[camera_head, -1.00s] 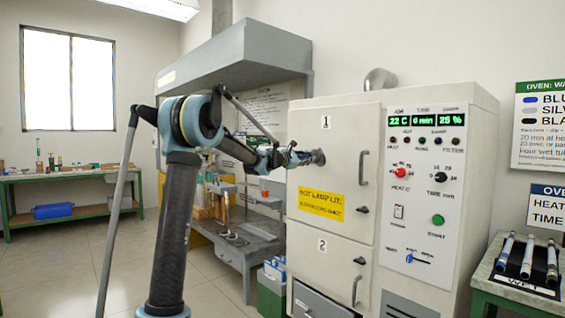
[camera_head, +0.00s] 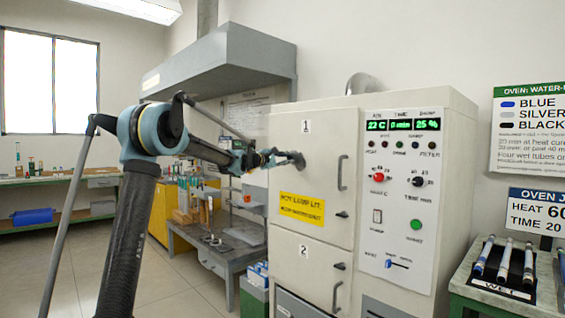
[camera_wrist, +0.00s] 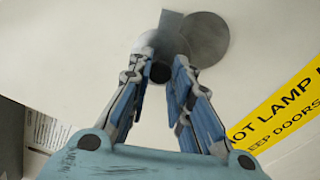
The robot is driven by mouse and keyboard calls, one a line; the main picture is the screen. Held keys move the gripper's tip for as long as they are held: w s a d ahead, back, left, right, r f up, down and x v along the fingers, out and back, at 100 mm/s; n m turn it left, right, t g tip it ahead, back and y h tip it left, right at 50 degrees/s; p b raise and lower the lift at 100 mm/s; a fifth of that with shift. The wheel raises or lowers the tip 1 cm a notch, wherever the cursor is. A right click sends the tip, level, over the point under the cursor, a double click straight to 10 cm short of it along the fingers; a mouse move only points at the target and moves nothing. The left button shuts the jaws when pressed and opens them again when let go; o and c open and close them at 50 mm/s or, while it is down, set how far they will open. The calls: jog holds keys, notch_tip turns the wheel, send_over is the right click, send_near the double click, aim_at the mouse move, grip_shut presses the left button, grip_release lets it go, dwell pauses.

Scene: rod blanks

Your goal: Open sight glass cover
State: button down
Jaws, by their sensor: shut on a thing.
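The sight glass cover (camera_head: 298,161) is a small grey round piece on the upper oven door (camera_head: 318,185), left of the door handle. In the wrist view it is a dark grey disc (camera_wrist: 208,40) with a narrow tab at its upper left. My gripper (camera_head: 270,157) reaches it from the left. In the wrist view my gripper (camera_wrist: 160,68) is shut on a small rounded knob (camera_wrist: 158,45) at the disc's lower left. The fingers hide part of the knob, and I cannot tell whether any glass is uncovered.
A yellow warning label (camera_head: 303,209) is below the cover. A vertical door handle (camera_head: 342,172) and small latch are to the right. The control panel (camera_head: 405,190) is further right. A bench (camera_head: 235,250) stands left of the oven, and a tube rack (camera_head: 505,268) at far right.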

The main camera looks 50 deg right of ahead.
jog(key=shift+s, duration=0.2)
jog(key=c, duration=1.4)
grip_release()
jog(key=shift+c, duration=0.2)
jog(key=shift+w, duration=0.1)
jog(key=shift+a, duration=0.1)
jog(key=shift+w+a, duration=0.1)
jog(key=shift+a, duration=0.1)
jog(key=w+a, duration=0.2)
jog(key=a, duration=0.9)
jog(key=shift+a, duration=0.15)
